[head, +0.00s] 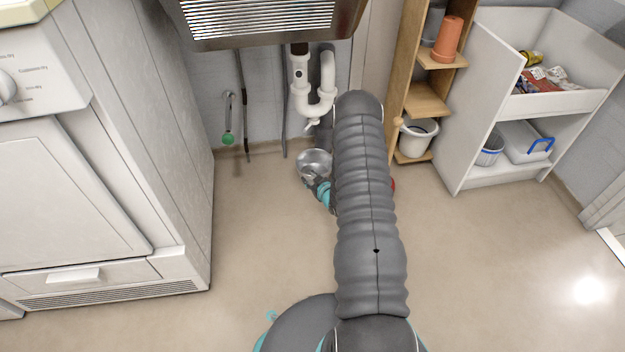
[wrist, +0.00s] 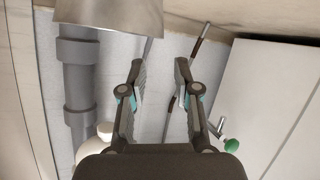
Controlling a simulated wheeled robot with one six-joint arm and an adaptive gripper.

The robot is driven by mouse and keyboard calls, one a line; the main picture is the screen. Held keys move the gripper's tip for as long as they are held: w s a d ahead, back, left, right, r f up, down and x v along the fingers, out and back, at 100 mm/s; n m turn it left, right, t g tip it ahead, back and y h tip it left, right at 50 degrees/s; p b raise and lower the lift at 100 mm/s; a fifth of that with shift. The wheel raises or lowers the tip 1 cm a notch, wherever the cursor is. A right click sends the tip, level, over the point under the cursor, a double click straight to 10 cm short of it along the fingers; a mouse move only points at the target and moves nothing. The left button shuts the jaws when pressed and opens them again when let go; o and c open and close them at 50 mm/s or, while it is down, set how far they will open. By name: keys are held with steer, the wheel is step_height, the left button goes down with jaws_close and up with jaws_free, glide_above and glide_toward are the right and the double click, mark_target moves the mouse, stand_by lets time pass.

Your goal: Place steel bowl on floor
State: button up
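The steel bowl (head: 314,161) is round and shiny, and it sits low under the sink near the back wall in the head view. It looks upright and appears to be on the floor (head: 265,235), though its base is hidden. In the wrist view part of the bowl (wrist: 110,15) shows at the top left, cut off by the frame edge. My gripper (wrist: 160,68) is open, with nothing between its fingers. The bowl lies beyond and to the left of the fingertips there, apart from them. In the head view my arm hides most of the gripper.
The sink (head: 270,25) with its white drain trap (head: 313,100) hangs above the bowl. A white appliance (head: 100,180) stands at the left. A wooden shelf (head: 427,100) and a white cabinet (head: 470,110) stand at the right. A green-handled tap (head: 228,138) is on the wall.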

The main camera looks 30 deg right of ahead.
step_height(320, 180, up, 17)
steer(key=w+a+g+h, duration=0.1)
steer(key=g, duration=0.1)
steer(key=s+a+r+m+g+h, duration=0.1)
steer(key=s+a+r, duration=0.2)
steer(key=r, duration=0.6)
steer(key=s+a+r+g, duration=0.1)
steer(key=s+a+r, duration=0.2)
steer(key=r, duration=0.5)
steer(key=s+a+r+m+g, duration=0.1)
steer(key=s+a+r, duration=0.2)
steer(key=s+r, duration=0.3)
steer(key=s+a+r+g, duration=0.1)
steer(key=s+a+r, duration=0.3)
steer(key=s, duration=0.5)
steer(key=s+a+r+g, duration=0.1)
steer(key=s+a, duration=0.1)
steer(key=s, duration=0.7)
steer(key=s+a+r+m+g+y, duration=0.1)
steer(key=s+a+r, duration=0.1)
steer(key=s, duration=0.7)
steer(key=shift+s+a+r+y, duration=0.25)
steer(key=shift+a+y, duration=0.05)
steer(key=shift+a, duration=0.55)
steer(key=shift+d, duration=0.1)
